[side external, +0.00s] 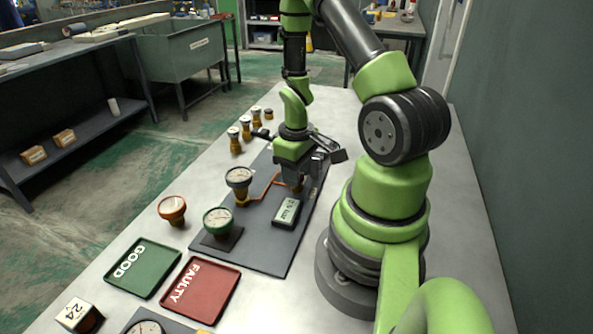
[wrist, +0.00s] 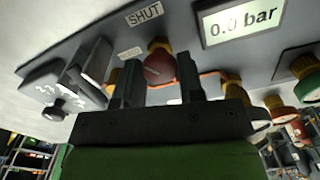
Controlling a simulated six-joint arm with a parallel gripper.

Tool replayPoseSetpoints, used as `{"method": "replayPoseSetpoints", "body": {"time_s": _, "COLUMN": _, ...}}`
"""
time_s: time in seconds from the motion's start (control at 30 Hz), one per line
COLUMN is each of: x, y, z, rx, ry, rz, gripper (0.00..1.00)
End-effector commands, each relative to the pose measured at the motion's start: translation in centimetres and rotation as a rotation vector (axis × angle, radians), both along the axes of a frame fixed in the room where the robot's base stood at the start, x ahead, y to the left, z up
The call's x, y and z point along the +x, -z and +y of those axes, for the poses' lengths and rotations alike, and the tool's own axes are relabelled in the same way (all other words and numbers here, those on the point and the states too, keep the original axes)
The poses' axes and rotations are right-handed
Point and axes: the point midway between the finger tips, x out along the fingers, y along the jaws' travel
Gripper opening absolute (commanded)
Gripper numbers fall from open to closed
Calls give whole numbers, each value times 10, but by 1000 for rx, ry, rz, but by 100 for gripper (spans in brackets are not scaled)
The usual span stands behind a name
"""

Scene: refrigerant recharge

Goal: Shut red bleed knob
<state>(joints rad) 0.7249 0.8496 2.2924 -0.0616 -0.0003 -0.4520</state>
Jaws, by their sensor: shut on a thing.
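The red bleed knob (wrist: 158,68) sits on its brass fitting on the dark panel, between the two fingers of my gripper (wrist: 157,82) in the wrist view. The fingers are shut on it, one on each side. In the side view my gripper (side external: 296,178) points down over the far right part of the panel (side external: 262,256), and the knob is mostly hidden under it. A SHUT label (wrist: 144,13) is on the panel near the knob. A smaller label beside it is too small to read surely.
A pressure display (wrist: 243,25) reads 0.0 bar and stands close to my gripper. A grey-topped gauge (side external: 239,182) and a green gauge (side external: 218,220) stand on the panel. A green GOOD tray (side external: 143,268) and a red FAULTY tray (side external: 200,290) lie at the front.

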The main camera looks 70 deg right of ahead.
Motion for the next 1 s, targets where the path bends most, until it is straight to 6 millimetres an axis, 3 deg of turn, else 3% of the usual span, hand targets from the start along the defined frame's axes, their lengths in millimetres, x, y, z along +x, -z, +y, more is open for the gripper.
{"method": "replayPoseSetpoints", "body": {"time_s": 0.5, "x": 0, "y": -1, "z": 0, "rx": 0, "ry": 430, "rz": -1, "gripper": 12}}
{"method": "replayPoseSetpoints", "body": {"time_s": 1.0, "x": 0, "y": -1, "z": 0, "rx": 0, "ry": 588, "rz": -1, "gripper": 12}}
